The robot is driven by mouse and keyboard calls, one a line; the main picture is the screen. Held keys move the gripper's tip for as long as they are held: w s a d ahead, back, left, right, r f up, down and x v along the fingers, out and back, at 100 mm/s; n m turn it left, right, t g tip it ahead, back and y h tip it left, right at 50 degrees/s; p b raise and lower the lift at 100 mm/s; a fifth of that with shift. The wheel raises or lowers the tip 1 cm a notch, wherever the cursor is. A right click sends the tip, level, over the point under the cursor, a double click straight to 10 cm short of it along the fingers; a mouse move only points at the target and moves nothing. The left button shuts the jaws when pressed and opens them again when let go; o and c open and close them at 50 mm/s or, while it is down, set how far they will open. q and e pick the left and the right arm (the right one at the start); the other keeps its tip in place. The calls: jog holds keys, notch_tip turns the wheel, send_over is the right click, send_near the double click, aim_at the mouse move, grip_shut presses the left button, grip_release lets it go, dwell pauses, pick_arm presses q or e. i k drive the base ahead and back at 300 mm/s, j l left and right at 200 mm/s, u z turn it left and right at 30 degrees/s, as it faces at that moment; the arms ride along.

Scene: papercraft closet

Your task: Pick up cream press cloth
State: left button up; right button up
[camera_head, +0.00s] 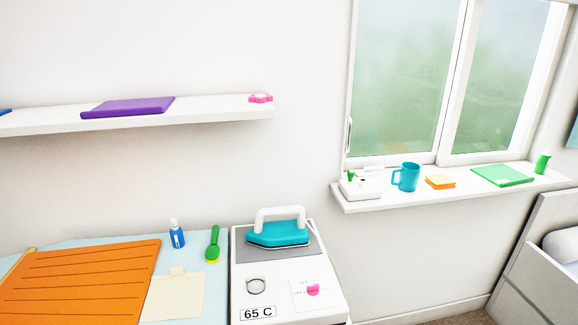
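A cream cloth (173,297) lies flat on the light blue surface at the lower left, between the orange slatted board and the white cabinet. A small cream tab (177,271) shows at its top edge. The bottom of the cloth comes close to the lower edge of the view. Neither of my grippers is in view.
An orange slatted board (80,283) lies left of the cloth. A blue bottle (177,235) and green brush (213,244) are behind it. A white cabinet (240,280) with a teal iron (278,232) stands right. A wall shelf (220,110) and windowsill (460,188) hold small items.

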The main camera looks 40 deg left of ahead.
aim_at(179, 294)
jog(key=u, duration=2.1)
